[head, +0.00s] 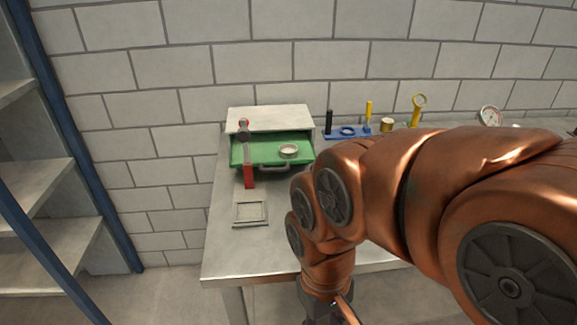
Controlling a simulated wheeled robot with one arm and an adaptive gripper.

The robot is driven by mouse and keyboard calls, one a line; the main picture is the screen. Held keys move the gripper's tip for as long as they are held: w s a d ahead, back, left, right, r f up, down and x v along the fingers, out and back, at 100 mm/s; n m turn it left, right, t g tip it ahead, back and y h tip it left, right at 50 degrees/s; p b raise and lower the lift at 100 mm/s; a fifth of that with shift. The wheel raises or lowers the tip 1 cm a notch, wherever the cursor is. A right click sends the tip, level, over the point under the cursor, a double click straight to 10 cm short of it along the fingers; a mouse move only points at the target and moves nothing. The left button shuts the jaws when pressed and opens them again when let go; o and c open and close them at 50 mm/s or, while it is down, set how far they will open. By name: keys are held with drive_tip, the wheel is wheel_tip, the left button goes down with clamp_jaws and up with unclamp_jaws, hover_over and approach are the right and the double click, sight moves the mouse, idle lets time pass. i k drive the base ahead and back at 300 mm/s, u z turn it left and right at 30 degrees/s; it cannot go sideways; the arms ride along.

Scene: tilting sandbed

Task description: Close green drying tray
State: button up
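The green drying tray (268,153) is a drawer that stands pulled out of a pale box cabinet (268,113) on the table. A dark handle (275,168) is on its front. A pale round dish (288,149) sits inside the tray. A hammer-like tool with a dark head (244,134) and a red handle (249,177) lies across the tray's left part and over its front edge. My gripper (331,315) is at the bottom of the view, below and in front of the table edge, partly cut off. Its fingers are too unclear to judge.
A small square frame (250,212) lies on the metal table (230,255) in front of the tray. A blue tool holder (347,131), a yellow ring-ended tool (417,108) and a gauge (490,116) stand to the right. Shelves (40,200) are at left.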

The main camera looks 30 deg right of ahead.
sight(263, 147)
drive_tip(key=z, duration=0.9)
drive_tip(key=i, duration=0.7)
drive_tip(key=k, duration=1.05)
drive_tip(key=u, duration=1.5)
drive_tip(key=i, duration=0.5)
